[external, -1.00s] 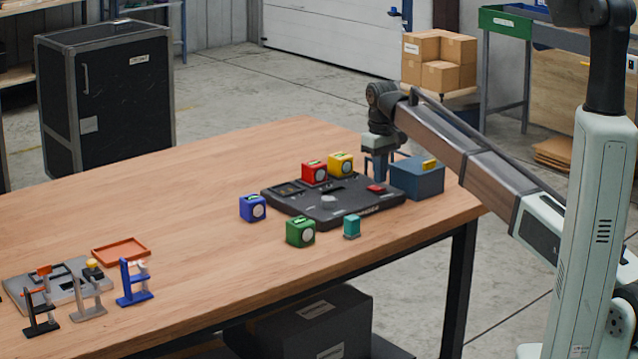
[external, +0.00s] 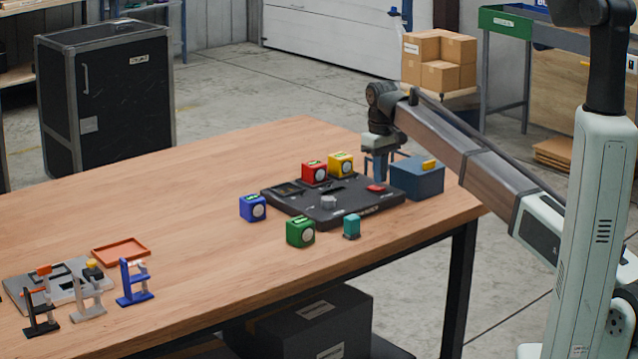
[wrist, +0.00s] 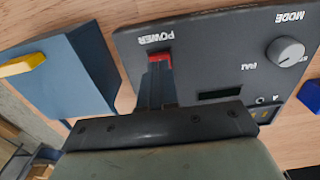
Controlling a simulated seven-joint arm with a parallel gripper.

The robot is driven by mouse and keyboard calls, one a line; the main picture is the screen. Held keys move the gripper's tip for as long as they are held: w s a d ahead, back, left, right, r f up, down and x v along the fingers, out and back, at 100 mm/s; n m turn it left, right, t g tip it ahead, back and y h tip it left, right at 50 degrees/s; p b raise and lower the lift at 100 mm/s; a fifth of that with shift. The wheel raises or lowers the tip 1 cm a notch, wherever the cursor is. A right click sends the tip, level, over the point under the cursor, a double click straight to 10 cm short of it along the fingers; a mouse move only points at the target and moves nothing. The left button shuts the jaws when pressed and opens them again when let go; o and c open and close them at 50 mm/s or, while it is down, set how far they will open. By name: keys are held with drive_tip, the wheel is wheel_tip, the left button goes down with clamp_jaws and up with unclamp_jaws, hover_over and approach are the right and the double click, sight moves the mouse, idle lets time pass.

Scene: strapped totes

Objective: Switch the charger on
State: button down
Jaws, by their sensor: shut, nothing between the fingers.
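The charger (external: 335,210) is a flat black panel on the wooden table, with a grey dial, a small display and a red power switch (external: 376,188). In the wrist view the charger (wrist: 215,65) carries the labels POWER and MODE, with the grey mode knob (wrist: 285,52) to the right. My gripper (wrist: 160,75) is shut and empty, its fingertips at the red switch (wrist: 160,57) and partly covering it. Whether they touch it, and the switch's position, I cannot tell. In the external view my gripper (external: 379,178) points down at the charger's back right edge.
A blue box with a yellow handle (external: 417,178) stands close right of my gripper. Red (external: 314,172), yellow (external: 341,164), blue (external: 252,208) and green (external: 300,231) cubes surround the charger. A teal block (external: 351,226) stands in front. The table's middle left is clear.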

sight(380, 188)
drive_tip(key=shift+f, duration=0.95)
idle(1.0)
drive_tip(key=shift+r, duration=3.5)
